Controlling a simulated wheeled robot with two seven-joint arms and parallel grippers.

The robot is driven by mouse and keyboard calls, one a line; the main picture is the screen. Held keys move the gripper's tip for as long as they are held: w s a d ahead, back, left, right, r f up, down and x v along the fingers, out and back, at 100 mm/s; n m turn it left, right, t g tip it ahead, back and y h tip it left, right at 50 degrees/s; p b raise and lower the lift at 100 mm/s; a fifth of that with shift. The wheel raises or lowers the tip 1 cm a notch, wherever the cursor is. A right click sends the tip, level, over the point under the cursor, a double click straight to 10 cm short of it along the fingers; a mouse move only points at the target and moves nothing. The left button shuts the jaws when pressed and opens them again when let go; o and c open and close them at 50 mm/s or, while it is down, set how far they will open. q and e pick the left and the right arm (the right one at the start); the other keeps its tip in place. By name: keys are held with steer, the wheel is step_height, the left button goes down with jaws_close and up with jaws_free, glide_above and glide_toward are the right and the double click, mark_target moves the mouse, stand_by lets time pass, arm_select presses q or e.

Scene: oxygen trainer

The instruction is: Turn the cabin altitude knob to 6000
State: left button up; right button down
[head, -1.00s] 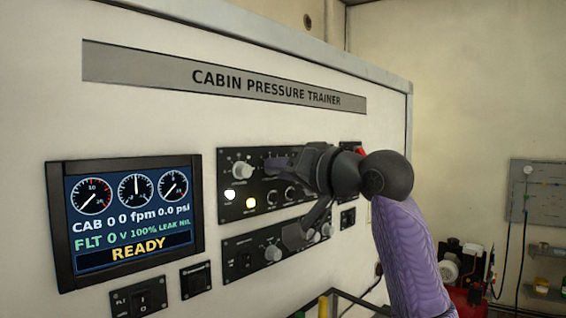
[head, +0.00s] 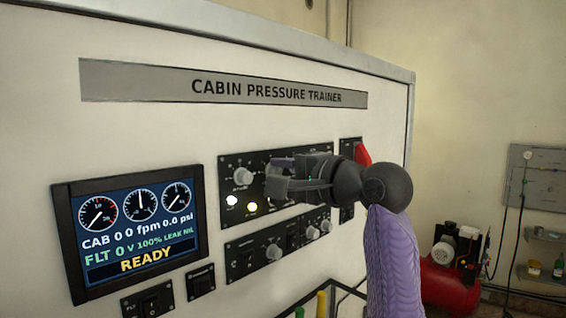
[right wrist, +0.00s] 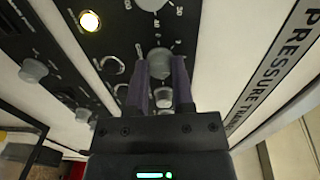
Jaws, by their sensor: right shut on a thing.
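The upper black control panel (head: 225,163) is on the white trainer wall, with a grey knob (head: 242,176) at its left and lit lamps below that. My right gripper (head: 271,178) reaches in from the right and covers the panel's middle. In the right wrist view its fingers (right wrist: 160,80) are on both sides of a round grey knob (right wrist: 160,62), shut on it. Dial marks surround this knob, but its label and setting are not legible, so I cannot confirm it is the cabin altitude knob. My left gripper is not in view.
A display (head: 140,232) reading READY is at the left. A lower panel (head: 232,270) with several knobs sits below the gripper. A red part (head: 362,154) is just right of the gripper. A red compressor (head: 447,288) stands far right, beyond the trainer.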

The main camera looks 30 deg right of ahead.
steer(key=m+p, duration=0.3)
steer(key=m, duration=0.1)
steer(key=shift+r, duration=0.25)
steer(key=shift+f+m+p, duration=0.15)
steer(key=shift+m+p, duration=1.1)
steer(key=shift+m, duration=0.15)
steer(key=shift+c, duration=2.4)
jaws_free()
steer(key=shift+d+f, duration=0.1)
